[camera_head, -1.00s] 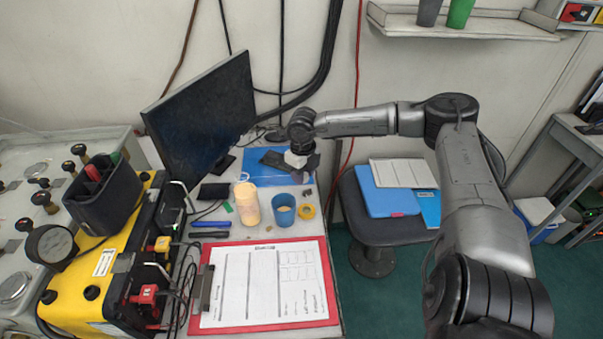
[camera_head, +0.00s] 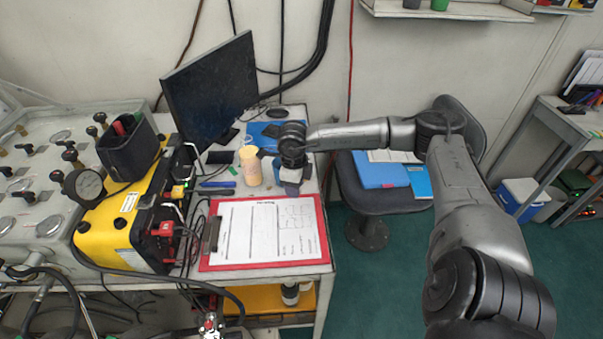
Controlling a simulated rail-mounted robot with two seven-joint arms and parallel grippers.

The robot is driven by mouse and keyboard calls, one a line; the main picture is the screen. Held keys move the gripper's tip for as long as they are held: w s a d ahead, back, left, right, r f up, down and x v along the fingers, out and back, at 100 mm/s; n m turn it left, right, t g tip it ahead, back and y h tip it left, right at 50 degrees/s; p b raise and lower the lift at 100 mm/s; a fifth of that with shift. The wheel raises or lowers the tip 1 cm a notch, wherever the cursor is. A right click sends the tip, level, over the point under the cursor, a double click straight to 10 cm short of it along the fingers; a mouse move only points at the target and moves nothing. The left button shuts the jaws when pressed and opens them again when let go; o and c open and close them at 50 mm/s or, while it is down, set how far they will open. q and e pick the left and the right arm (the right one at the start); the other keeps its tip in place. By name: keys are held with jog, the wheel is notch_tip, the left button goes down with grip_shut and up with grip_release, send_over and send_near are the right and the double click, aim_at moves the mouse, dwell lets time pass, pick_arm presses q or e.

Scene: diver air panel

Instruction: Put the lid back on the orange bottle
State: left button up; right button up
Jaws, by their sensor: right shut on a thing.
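The orange bottle (camera_head: 250,166), pale orange and open at the top, stands upright on the desk behind the clipboard. My right gripper (camera_head: 291,188) is low over the desk, to the right of the bottle and apart from it. It is shut, pointing down, where the small yellow-orange ring-shaped lid lay. The lid is hidden behind the gripper, so the grip on it cannot be seen directly. My left gripper is not in view.
A blue cup (camera_head: 270,168) stands just right of the bottle, partly hidden by my gripper. A red clipboard (camera_head: 268,265) fills the desk front. Pens (camera_head: 216,188) lie left of the bottle, and a monitor (camera_head: 211,90) stands behind. A chair with blue folders (camera_head: 380,170) is at right.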

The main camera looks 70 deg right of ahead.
jog(key=w+a+n, duration=0.1)
jog(key=a+n, duration=0.2)
jog(key=w+a+n, duration=0.1)
jog(key=a+n, duration=0.2)
jog(key=w+a+n, duration=0.1)
jog(key=a+n, duration=0.2)
jog(key=shift+w+a+f, duration=0.15)
jog(key=shift+w+a, duration=0.15)
jog(key=shift+w, duration=0.1)
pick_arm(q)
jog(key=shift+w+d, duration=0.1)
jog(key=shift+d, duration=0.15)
pick_arm(e)
jog(key=w+a+r+n, duration=0.2)
jog(key=a+r+n, duration=0.1)
jog(key=a+n, duration=0.5)
jog(key=w+a+r+n, duration=0.2)
jog(key=a+r+n, duration=0.2)
jog(key=a+n, duration=0.4)
jog(key=w+a+r+n, duration=0.1)
jog(key=a+r+n, duration=0.3)
jog(key=a+n, duration=0.4)
jog(key=shift+w+a+r+n, duration=0.25)
jog(key=shift+w+a+n, duration=0.15)
jog(key=shift+n, duration=0.4)
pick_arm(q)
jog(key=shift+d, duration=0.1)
